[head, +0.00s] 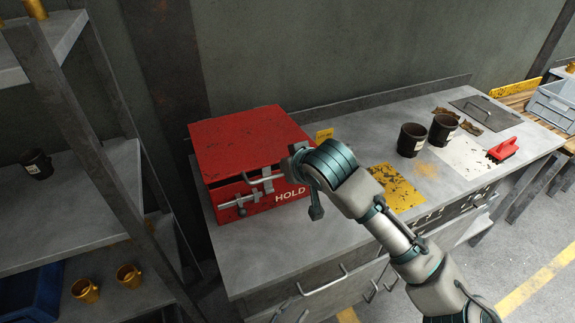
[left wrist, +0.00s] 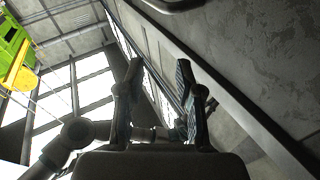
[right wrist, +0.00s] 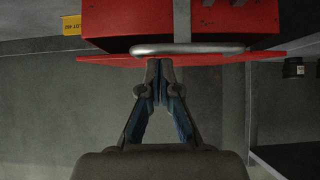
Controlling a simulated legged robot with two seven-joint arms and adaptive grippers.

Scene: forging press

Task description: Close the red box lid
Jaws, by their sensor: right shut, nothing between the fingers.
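The red box (head: 250,190) stands on the left end of the grey workbench, with a latch (head: 245,196) and "HOLD" lettering on its front. In the right wrist view, the lid (right wrist: 110,59) shows as a thin red edge beside a silver handle (right wrist: 190,48). My right gripper (right wrist: 158,66) is shut and empty, its tips at the lid edge. My left gripper (left wrist: 160,75) is open and empty, low in front of the bench.
Two dark mugs (head: 411,140) (head: 442,129), a red-handled tool (head: 503,149) and a yellow plate (head: 396,186) lie to the right on the bench (head: 330,240). A metal shelf rack (head: 75,130) stands at the left. Drawer handles (head: 325,283) stick out from the bench front.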

